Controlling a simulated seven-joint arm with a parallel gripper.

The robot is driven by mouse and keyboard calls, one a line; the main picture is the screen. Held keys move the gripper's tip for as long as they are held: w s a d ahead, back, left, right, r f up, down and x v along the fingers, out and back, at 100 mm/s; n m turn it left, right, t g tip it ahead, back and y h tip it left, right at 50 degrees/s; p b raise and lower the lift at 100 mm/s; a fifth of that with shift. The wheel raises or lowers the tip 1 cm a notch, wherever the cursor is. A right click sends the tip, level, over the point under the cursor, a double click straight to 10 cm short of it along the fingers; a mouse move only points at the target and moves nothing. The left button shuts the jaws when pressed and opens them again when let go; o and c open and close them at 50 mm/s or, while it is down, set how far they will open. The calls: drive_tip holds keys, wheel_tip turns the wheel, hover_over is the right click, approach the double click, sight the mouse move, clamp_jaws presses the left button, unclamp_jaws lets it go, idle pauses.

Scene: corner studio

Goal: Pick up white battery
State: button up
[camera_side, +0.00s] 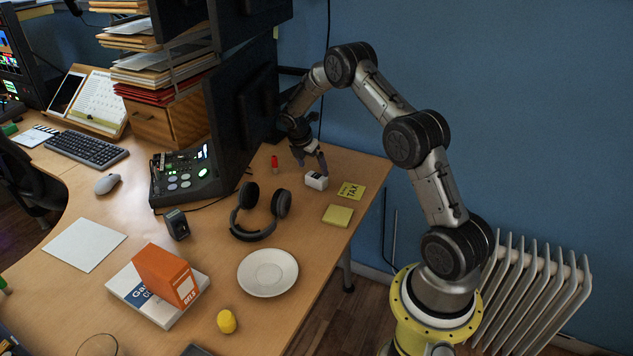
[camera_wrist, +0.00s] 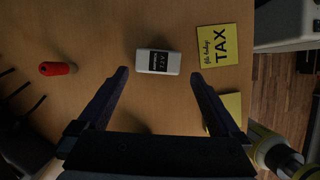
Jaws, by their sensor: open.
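The white battery (camera_side: 316,180) is a small white block with a dark label, lying on the desk near its back right edge. In the wrist view the battery (camera_wrist: 158,61) lies just beyond the fingertips, roughly centred between them. My gripper (camera_side: 310,162) is open and empty, a little above the desk and just behind the battery. In the wrist view its two dark fingers (camera_wrist: 159,77) stand apart, one on each side of the battery's line. I see no contact with the battery.
A red object (camera_side: 274,162) stands left of the battery. A yellow TAX note (camera_side: 351,190) and a yellow pad (camera_side: 338,215) lie to its right. Headphones (camera_side: 258,212) lie in front, and a dark monitor (camera_side: 243,110) stands to the left. The desk right around the battery is clear.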

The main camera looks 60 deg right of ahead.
sight(317, 175)
drive_tip(key=shift+x, duration=3.4)
drive_tip(key=shift+w+d, duration=0.1)
drive_tip(key=shift+d, duration=0.05)
drive_tip(key=shift+c, duration=0.2)
drive_tip(key=shift+r, duration=0.1)
drive_tip(key=c, duration=1.2)
drive_tip(key=shift+c, duration=0.4)
drive_tip(key=shift+r, duration=0.15)
